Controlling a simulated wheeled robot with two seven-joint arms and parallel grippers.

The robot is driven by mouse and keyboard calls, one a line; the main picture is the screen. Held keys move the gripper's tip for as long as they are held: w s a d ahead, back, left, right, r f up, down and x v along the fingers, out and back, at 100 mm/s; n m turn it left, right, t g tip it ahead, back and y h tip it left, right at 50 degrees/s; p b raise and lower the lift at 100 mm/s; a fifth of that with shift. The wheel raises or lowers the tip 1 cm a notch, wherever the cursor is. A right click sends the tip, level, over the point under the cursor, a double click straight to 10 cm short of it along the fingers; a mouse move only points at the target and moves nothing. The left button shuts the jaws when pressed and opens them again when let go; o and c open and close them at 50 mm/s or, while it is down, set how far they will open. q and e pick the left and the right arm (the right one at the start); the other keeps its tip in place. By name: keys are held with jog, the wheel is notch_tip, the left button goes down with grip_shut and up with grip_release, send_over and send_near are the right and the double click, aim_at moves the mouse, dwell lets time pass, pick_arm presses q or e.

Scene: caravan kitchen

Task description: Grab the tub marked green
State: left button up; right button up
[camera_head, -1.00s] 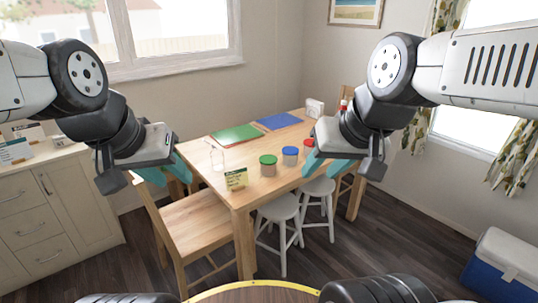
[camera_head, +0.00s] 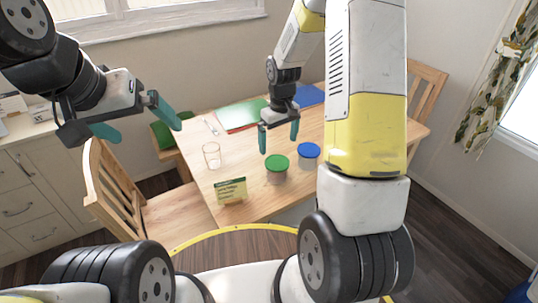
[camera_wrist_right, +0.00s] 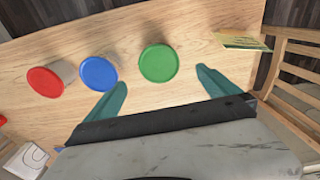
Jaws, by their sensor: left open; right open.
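The tub with the green lid (camera_head: 277,169) stands upright on the wooden table, left of the blue-lidded tub (camera_head: 308,154). My right gripper (camera_head: 279,144) is open and empty above the table, just behind the green-lidded tub. In the right wrist view the green lid (camera_wrist_right: 159,63) lies beyond and between the two open fingers (camera_wrist_right: 160,88), apart from them. The blue lid (camera_wrist_right: 98,73) and a red-lidded tub (camera_wrist_right: 46,81) also show there. In the head view the red one is hidden behind my right arm. My left gripper (camera_head: 141,118) is open and empty, left of the table.
A clear glass (camera_head: 211,156) and a small card sign (camera_head: 230,190) stand on the table left of the tubs. Green (camera_head: 241,115) and blue (camera_head: 309,95) mats lie at the back. Wooden chairs (camera_head: 118,200) flank the table.

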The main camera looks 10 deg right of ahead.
aim_at(277, 163)
jog(key=shift+n+g, duration=0.3)
jog(key=shift+g, duration=0.1)
jog(key=f, duration=0.9)
jog(key=w+f, duration=0.1)
jog(key=f, duration=0.4)
jog(key=shift+c, duration=0.4)
jog(key=c, duration=1.1)
jog(key=shift+c, duration=0.4)
jog(key=shift+r, duration=0.15)
